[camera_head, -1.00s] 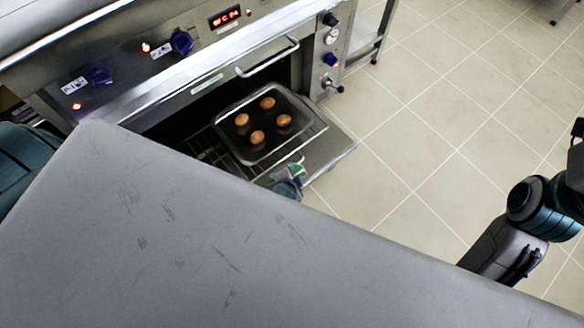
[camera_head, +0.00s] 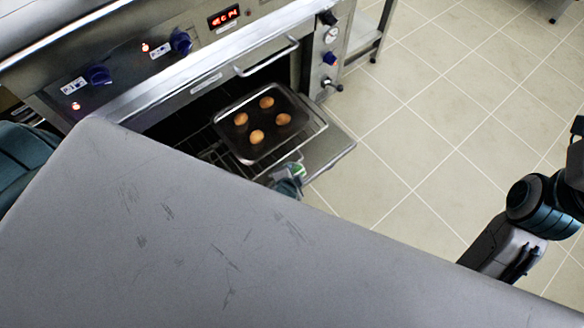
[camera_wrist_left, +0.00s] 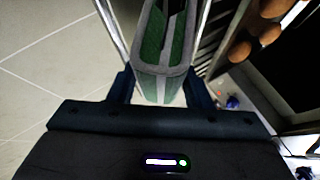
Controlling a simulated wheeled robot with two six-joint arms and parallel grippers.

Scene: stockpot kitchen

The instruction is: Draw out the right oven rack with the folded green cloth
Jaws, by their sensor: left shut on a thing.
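A wire oven rack (camera_head: 318,126) sits partly out of the open oven under a dark baking tray (camera_head: 262,143). The tray carries several round brown rolls (camera_head: 284,119). My left gripper (camera_head: 290,181) is at the rack's near front edge, partly hidden by a grey surface. In the left wrist view, its two fingers (camera_wrist_left: 160,92) are shut on the folded green cloth (camera_wrist_left: 153,40), which has a grey border. The cloth is folded over the rack's edge, and rack wires (camera_wrist_left: 213,35) show beside it. My right arm shows at the right, but its gripper is not seen.
The oven front (camera_head: 130,85) has blue knobs, a red display and a bar handle (camera_head: 268,57). A flat metal panel (camera_head: 328,152) extends below the rack. Open tiled floor (camera_head: 430,130) lies to the right. A large scratched grey surface (camera_head: 180,230) covers the lower left.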

